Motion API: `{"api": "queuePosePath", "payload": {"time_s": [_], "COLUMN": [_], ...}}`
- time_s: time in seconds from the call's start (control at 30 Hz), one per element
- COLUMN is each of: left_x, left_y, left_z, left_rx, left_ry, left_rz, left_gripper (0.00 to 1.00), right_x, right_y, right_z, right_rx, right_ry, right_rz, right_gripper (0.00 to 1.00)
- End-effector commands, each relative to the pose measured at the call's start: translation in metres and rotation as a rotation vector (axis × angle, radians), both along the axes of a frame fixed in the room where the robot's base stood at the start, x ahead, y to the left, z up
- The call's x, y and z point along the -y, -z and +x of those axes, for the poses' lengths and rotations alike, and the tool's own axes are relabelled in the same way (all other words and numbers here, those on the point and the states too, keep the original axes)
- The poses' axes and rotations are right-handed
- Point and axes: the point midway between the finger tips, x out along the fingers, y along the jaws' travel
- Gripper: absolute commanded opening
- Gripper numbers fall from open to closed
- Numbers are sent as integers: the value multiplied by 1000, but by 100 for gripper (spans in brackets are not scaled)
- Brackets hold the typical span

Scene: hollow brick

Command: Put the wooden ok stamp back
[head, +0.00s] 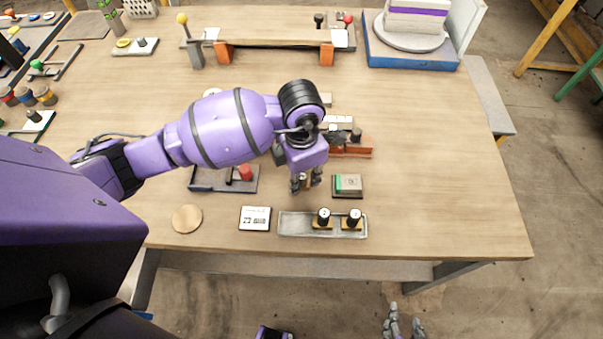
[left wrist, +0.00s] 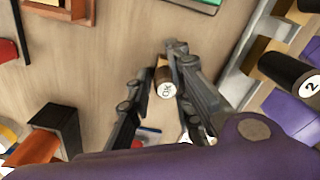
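The wooden ok stamp (left wrist: 166,89) has a light round top marked OK. In the head view my left gripper (head: 306,181) points down over the table, left of the green pad, and mostly hides the stamp. A grey metal tray (head: 295,226) lies near the front edge. Two black-handled stamps (head: 323,217) (head: 354,217) stand in its middle and right; its left part is bare. My right gripper (head: 403,326) is open and empty, below the table's front edge.
A green pad (head: 348,185) lies behind the tray. A printed white card (head: 255,218) and a round wooden disc (head: 187,218) lie left of it. A dark tray with a red part (head: 210,181) and an orange-brown holder (head: 352,148) flank my left gripper.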

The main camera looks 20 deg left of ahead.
Motion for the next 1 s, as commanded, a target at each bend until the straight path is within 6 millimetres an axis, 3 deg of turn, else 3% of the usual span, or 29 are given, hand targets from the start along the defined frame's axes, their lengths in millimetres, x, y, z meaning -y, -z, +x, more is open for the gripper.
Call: {"api": "queuePosePath", "payload": {"time_s": [0.1, 0.37, 0.53, 1.0], "left_x": [0, 0, 0, 0], "left_y": [0, 0, -11, -104], "left_z": [0, 0, 1, 1], "left_rx": [-1, -1, 3, 2], "left_ry": [0, 0, 1, 1], "left_rz": [1, 1, 1, 1], "left_gripper": [37, 37, 37, 37], "right_x": [-2, -3, -3, -1], "right_y": [-1, -1, -4, -7], "right_z": [1, 2, 4, 5], "right_rx": [2, 5, 9, 8], "right_ry": [4, 9, 8, -4], "right_rz": [4, 8, 8, 1], "right_gripper": [40, 40, 40, 40]}}
